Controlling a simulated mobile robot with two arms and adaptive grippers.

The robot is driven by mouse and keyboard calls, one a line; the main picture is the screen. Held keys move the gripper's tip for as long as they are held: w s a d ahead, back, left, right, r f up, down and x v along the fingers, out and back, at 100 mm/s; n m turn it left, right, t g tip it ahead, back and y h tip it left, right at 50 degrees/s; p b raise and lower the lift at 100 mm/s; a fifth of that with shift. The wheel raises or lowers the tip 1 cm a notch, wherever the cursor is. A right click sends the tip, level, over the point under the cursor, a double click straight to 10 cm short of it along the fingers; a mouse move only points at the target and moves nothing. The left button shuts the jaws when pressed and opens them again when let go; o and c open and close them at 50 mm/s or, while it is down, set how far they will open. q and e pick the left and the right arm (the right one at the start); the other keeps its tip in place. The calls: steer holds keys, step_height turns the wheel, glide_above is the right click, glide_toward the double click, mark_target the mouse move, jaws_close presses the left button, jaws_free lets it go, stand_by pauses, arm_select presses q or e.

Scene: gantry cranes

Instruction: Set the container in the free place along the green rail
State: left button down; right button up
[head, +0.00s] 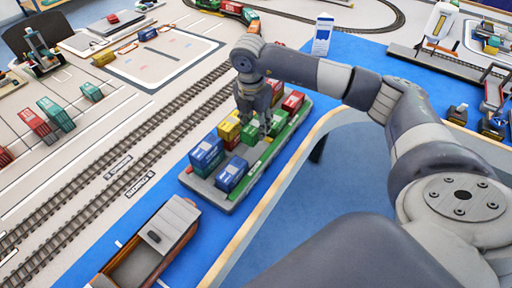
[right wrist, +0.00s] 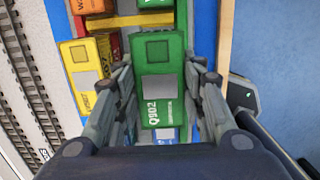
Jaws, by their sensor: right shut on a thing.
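My right gripper (head: 257,122) points down over a grey tray (head: 222,202) of toy containers and is shut on a green container (right wrist: 160,85). The wrist view shows one finger on each long side of it. The held container lines up with the row along the green rail (head: 272,152), on the tray's right side. Another green container (head: 279,119) is beyond it and a blue container (head: 232,174) is on its near side. I cannot tell whether its underside touches the tray. My left gripper is not in view.
Beside the held container, the other row has yellow (head: 229,128), red and blue (head: 206,152) containers. A brown and grey ship (head: 150,247) lies in front of the tray. Rail tracks (head: 105,165) run to the left. The table edge (head: 262,202) curves close on the right.

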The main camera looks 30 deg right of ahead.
mark_target(254, 125)
step_height(254, 125, down, 8)
steer(key=b, duration=0.4)
steer(key=shift+r, duration=0.25)
steer(key=shift+f, duration=0.15)
steer(key=o, duration=1.1)
steer(key=r+p, duration=0.2)
steer(key=r, duration=0.2)
steer(key=a+r+p, duration=0.1)
steer(key=r+p, duration=0.2)
steer(key=r, duration=0.1)
steer(key=r+p, duration=0.3)
steer(key=r, duration=0.1)
steer(key=shift+s+a+r, duration=0.15)
steer(key=shift+s+a, duration=0.05)
steer(key=shift+s, duration=0.05)
